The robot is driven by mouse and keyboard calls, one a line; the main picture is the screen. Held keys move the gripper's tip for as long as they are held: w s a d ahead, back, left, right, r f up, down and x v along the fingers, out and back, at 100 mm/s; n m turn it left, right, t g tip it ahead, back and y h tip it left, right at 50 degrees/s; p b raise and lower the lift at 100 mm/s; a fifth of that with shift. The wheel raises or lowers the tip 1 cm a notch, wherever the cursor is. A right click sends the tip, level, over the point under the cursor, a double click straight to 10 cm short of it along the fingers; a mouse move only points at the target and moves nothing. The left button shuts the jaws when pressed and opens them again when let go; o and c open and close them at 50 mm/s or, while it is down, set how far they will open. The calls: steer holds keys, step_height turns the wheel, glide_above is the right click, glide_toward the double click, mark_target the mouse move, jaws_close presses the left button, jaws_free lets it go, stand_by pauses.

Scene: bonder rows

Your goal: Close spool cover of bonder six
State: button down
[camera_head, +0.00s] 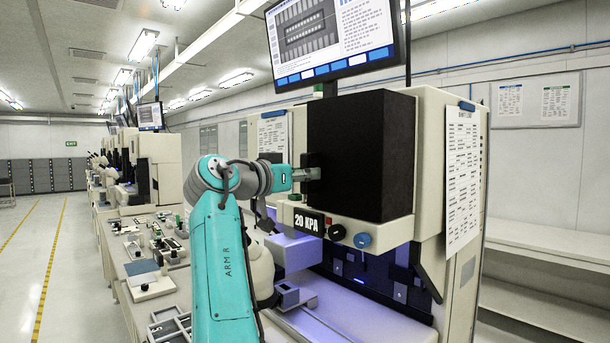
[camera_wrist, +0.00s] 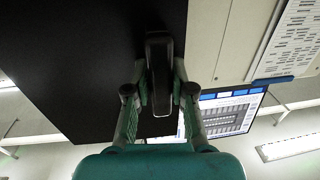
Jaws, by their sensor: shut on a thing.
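The spool cover (camera_head: 372,150) is a large matte black box on the upper front of the near cream bonder (camera_head: 430,130). In the wrist view the dark cover (camera_wrist: 95,60) fills the upper left. A dark upright bar handle (camera_wrist: 158,55) stands out from it. My gripper (camera_wrist: 160,92) has a finger on each side of the handle and is shut on it. I cannot tell whether the cover is fully seated.
A monitor (camera_head: 332,40) hangs just above the cover. Below it are a "20 KPA" label (camera_head: 309,221), knobs (camera_head: 362,240) and a blue-lit work area. A bench with small parts (camera_head: 150,286) runs along the left. The aisle floor (camera_head: 30,260) at far left is clear.

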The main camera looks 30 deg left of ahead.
steer(key=shift+w+a, duration=0.1)
steer(key=shift+w, duration=0.05)
steer(key=c, duration=1)
jaws_free()
steer(key=v, duration=1.2)
